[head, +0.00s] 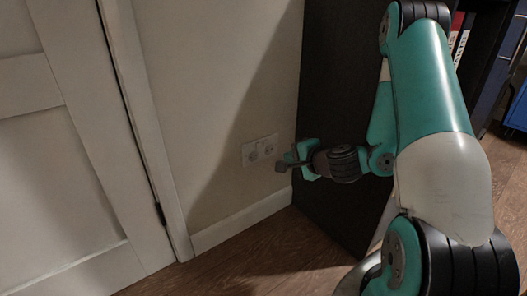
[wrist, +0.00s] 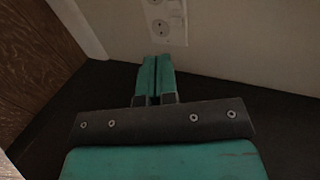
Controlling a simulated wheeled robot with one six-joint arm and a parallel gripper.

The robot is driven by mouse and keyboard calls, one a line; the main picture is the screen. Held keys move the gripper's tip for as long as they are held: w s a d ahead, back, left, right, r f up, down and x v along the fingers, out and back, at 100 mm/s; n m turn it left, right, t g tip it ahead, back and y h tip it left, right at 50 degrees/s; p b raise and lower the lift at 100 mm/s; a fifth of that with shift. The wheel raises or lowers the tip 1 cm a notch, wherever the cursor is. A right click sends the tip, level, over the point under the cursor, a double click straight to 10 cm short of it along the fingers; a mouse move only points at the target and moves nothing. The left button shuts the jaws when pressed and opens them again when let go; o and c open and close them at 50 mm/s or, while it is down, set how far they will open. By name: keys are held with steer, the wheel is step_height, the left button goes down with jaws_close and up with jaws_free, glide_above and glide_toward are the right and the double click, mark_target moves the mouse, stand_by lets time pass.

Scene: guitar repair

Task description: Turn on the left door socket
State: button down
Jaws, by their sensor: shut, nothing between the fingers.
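The socket (head: 260,150) is a pale double wall plate to the right of the white door, low on the wall, in the head view. In the wrist view the socket (wrist: 163,22) is at the top centre, partly cut off by the frame edge. My gripper (head: 281,166) is beside the right end of the plate in the head view. In the wrist view my gripper (wrist: 157,60) has its two teal fingers together with nothing between them, just below the plate. I cannot tell whether the fingertips touch the wall. No switch position can be made out.
A white door (head: 60,150) with its frame stands at the left. A dark cabinet side (head: 335,110) rises close behind my gripper and forearm. A white baseboard (head: 240,222) runs along the wall, with open wooden floor (head: 250,265) below.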

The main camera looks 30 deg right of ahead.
mark_target(257, 149)
steer(key=x, duration=0.4)
steer(key=b+x, duration=0.1)
steer(key=x, duration=0.3)
steer(key=b+x, duration=0.1)
steer(key=x, duration=0.4)
steer(key=shift+w+a+r, duration=0.1)
steer(key=shift+r, duration=0.35)
steer(key=shift+w, duration=0.4)
